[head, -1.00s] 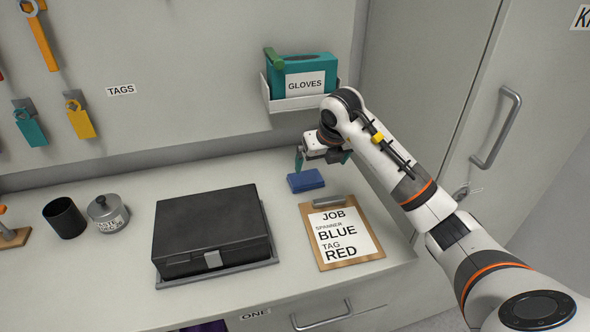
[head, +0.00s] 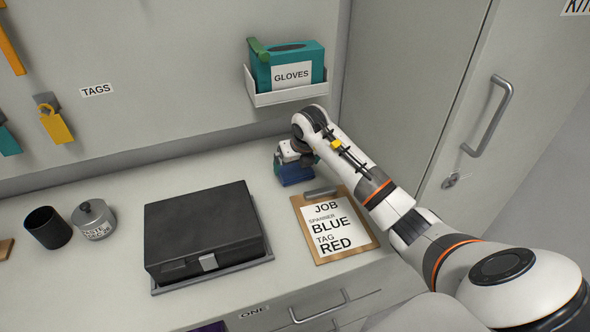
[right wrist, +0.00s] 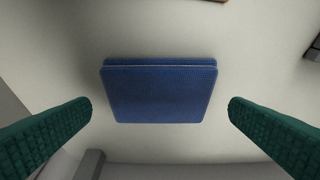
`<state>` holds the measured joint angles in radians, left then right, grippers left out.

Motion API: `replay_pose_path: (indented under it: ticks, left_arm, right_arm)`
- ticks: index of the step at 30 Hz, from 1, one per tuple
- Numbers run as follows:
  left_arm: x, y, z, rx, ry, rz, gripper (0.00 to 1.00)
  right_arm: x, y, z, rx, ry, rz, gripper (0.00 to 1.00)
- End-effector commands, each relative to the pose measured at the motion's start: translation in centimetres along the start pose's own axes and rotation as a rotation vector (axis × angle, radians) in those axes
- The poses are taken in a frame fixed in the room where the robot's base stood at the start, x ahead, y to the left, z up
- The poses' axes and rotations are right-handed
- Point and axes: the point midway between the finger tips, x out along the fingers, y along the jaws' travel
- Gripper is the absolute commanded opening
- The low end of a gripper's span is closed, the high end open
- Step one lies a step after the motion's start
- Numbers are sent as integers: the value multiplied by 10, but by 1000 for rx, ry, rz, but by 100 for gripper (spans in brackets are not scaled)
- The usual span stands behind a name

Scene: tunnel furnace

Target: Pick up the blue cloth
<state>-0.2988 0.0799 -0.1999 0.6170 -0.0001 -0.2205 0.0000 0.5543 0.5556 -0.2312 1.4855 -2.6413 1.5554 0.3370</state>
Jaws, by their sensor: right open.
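The blue cloth (head: 296,175) lies folded on the worktop, behind the clipboard. My right gripper (head: 294,168) is over it in the head view and hides part of it. In the right wrist view, the cloth (right wrist: 160,92) lies between the two green fingers of my right gripper (right wrist: 160,125), with a gap on each side. The gripper is open and holds nothing. My left gripper is not in view.
A clipboard (head: 369,243) with a job sheet lies just in front of the cloth. A black case (head: 205,228) is to the left, with a dark cup (head: 47,228) and a lidded tin (head: 94,219) beyond. A glove box shelf (head: 290,97) hangs on the wall above.

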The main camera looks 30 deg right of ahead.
Motion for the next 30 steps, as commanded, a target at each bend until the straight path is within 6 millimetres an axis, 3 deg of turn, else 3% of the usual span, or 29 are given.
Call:
replay_pose_path:
  ticks: [6, 14, 20, 30]
  left_arm:
    - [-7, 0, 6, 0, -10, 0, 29]
    - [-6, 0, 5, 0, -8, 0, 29]
    - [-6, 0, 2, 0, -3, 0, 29]
    - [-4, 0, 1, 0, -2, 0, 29]
  right_arm:
    - [25, 0, 1, 1, -2, -1, 100]
    - [28, 0, 1, 0, 1, 0, 100]
    - [28, 0, 1, 0, 0, 0, 69]
    - [19, 0, -3, -1, 3, 0, 68]
